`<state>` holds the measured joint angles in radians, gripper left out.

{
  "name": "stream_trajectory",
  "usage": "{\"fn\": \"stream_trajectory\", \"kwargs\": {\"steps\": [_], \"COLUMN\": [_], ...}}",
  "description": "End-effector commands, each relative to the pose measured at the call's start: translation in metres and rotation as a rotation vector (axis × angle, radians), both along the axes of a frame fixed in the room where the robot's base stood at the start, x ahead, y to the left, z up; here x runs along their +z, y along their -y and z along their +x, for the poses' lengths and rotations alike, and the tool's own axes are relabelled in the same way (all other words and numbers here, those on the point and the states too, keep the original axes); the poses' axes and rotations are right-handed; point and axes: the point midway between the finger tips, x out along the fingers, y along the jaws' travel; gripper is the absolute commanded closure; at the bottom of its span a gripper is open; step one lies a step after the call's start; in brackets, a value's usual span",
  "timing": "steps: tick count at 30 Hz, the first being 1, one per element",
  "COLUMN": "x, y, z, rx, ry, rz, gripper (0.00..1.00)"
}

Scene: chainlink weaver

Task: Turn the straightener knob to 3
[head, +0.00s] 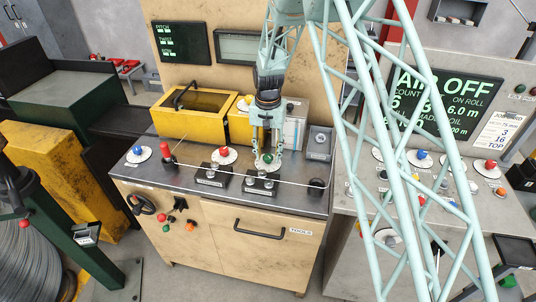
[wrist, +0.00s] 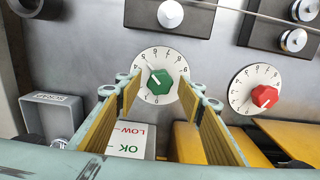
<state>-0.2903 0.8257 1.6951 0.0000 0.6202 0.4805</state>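A green knob (wrist: 160,82) stands on a white numbered dial (wrist: 160,57) in the wrist view; it also shows in the head view (head: 267,158). Its pale pointer mark seems to face the upper left, but I cannot read the number there. My gripper (wrist: 160,86) is open, with one yellow-padded finger on each side of the green knob in the picture. No contact is visible. In the head view my gripper (head: 267,152) points down over this knob. A red knob (wrist: 265,96) on a similar dial is to the right. No readable label says which is the straightener.
Roller blocks (head: 212,178) with a wire running past them stand on the bench in front of the knobs. A yellow box (head: 180,122) is behind to the left. A small grey box (head: 319,143) stands to the right. An OK/LOW plate (wrist: 130,138) is near my fingers.

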Motion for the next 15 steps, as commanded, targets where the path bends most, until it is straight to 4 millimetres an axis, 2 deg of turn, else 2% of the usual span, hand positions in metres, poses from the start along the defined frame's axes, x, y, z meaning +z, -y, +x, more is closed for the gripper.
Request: {"fn": "stream_trajectory", "kwargs": {"steps": [5, 13, 15], "x": [-0.0001, -0.0001, 0.0000], "y": [0.0001, 0.0001, 0.0001], "z": [-0.0001, -0.0002, -0.0002], "rx": [0.000, 0.000, 0.000], "ry": [0.000, 0.000, 0.000], "rz": [0.000, 0.000, 0.000], "gripper": [0.64, 0.87, 0.89]}}
